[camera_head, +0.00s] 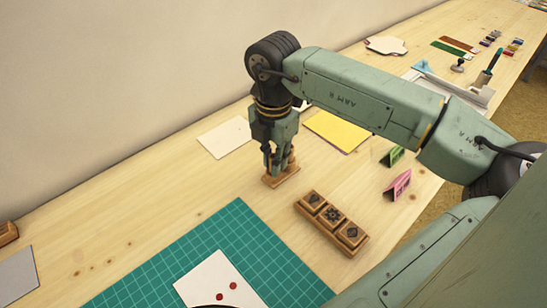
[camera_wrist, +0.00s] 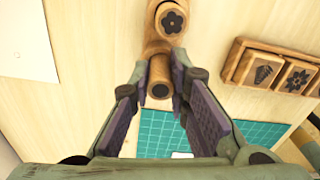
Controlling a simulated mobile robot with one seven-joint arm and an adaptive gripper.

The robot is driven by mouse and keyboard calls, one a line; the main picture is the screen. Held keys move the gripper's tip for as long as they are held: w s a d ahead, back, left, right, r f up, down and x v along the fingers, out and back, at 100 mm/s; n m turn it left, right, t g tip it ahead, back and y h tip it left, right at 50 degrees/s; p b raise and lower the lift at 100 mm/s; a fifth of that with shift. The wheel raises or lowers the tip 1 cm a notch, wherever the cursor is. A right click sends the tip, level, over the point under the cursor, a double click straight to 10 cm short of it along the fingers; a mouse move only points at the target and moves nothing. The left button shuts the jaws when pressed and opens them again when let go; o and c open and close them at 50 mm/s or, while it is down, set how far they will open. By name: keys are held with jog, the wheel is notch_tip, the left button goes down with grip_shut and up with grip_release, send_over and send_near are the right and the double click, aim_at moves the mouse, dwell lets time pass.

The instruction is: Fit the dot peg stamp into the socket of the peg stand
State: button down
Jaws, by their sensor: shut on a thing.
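The dot peg stamp (camera_wrist: 160,73) is a short wooden cylinder with a dark round end facing the wrist camera. My gripper (camera_wrist: 161,80) is shut on it, a fingertip on each side. The wooden peg stand (camera_head: 287,180) sits on the table directly below my gripper (camera_head: 279,165) in the head view. In the wrist view, part of the stand (camera_wrist: 153,46) shows beyond the held peg. A peg with a dark flower face (camera_wrist: 172,21) stands at its far end. The socket and the peg's lower end are hidden, so I cannot tell whether the peg is in it.
A wooden tray (camera_head: 322,224) with several square stamps lies right of the stand. A green cutting mat (camera_head: 235,247) with a red-dotted white card (camera_head: 213,281) is in front. Pink (camera_head: 398,186) and green (camera_head: 393,157) folded cards stand at right. Bare table lies left of the stand.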

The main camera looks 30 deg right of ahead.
jog(key=shift+f, duration=0.3)
jog(key=c, duration=1.5)
grip_release()
jog(key=shift+r, duration=0.1)
jog(key=shift+c, duration=0.2)
jog(key=shift+r, duration=0.15)
jog(key=shift+r+p, duration=0.15)
jog(key=shift+p, duration=0.45)
jog(key=r+b, duration=0.1)
jog(key=r, duration=0.2)
jog(key=r+b, duration=0.1)
jog(key=r, duration=0.3)
jog(key=r+b, duration=0.1)
jog(key=r, duration=0.2)
jog(key=shift+s+r, duration=0.15)
jog(key=shift+s, duration=0.1)
